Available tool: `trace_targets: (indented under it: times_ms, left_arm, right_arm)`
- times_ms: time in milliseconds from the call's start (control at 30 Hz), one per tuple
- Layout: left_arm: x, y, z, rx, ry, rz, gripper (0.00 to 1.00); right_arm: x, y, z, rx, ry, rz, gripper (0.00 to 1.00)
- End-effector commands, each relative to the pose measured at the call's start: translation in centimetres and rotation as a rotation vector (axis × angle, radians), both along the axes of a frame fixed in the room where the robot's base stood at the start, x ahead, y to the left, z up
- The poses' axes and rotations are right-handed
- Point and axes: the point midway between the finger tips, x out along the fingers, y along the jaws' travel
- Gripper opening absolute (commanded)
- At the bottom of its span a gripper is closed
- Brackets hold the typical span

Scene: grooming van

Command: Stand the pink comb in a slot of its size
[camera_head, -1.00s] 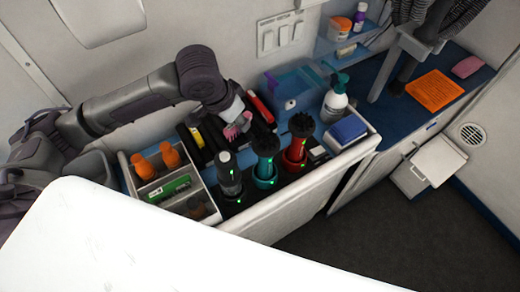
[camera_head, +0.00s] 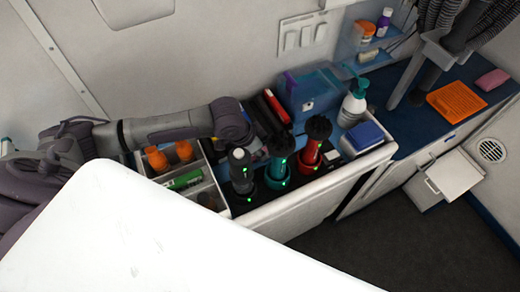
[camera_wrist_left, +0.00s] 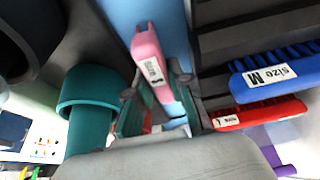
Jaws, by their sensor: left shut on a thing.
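The pink comb (camera_wrist_left: 150,52), with a white size label that looks like S, is between the fingers of my left gripper (camera_wrist_left: 160,103) in the left wrist view. The gripper is shut on it. In the head view the wrist and forearm hide the comb and most of the left gripper. A dark slotted rack (camera_wrist_left: 235,40) is beside the comb in the wrist view. A blue comb (camera_wrist_left: 285,68) labelled size M and a red comb (camera_wrist_left: 258,115) are at the rack. I cannot tell whether the pink comb touches a slot. My right gripper is not in view.
A grey clipper (camera_head: 241,172), a teal one (camera_head: 278,160) and a red one (camera_head: 313,145) stand in front of the rack. A divided caddy (camera_head: 212,182) with orange-capped bottles is left. A pump bottle (camera_head: 353,100) and blue box (camera_head: 310,93) are right and behind.

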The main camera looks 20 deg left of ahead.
Motion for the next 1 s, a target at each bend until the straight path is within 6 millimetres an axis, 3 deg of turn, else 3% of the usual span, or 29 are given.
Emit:
trace_targets:
  times_ms: [333, 367, 500, 833, 1000]
  left_arm:
    - [0.0, 0.0, -0.3, 0.0, -0.001, 0.0, 0.0]
    - [0.0, 0.0, -0.3, 0.0, -0.002, -0.001, 0.25]
    - [0.0, 0.0, -0.3, 0.0, -0.001, 0.0, 0.45]
    - [0.1, 0.0, 0.0, 0.0, -0.003, 0.001, 0.45]
    - [-0.6, 0.6, 2.1, 0.001, -0.004, 0.0, 0.45]
  right_arm:
    - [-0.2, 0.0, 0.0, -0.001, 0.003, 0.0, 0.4]
    - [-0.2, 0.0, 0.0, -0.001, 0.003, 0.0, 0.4]
    - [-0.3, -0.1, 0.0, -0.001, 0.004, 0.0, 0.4]
    - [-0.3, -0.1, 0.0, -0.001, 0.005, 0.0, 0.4]
    - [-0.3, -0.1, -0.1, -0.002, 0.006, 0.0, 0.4]
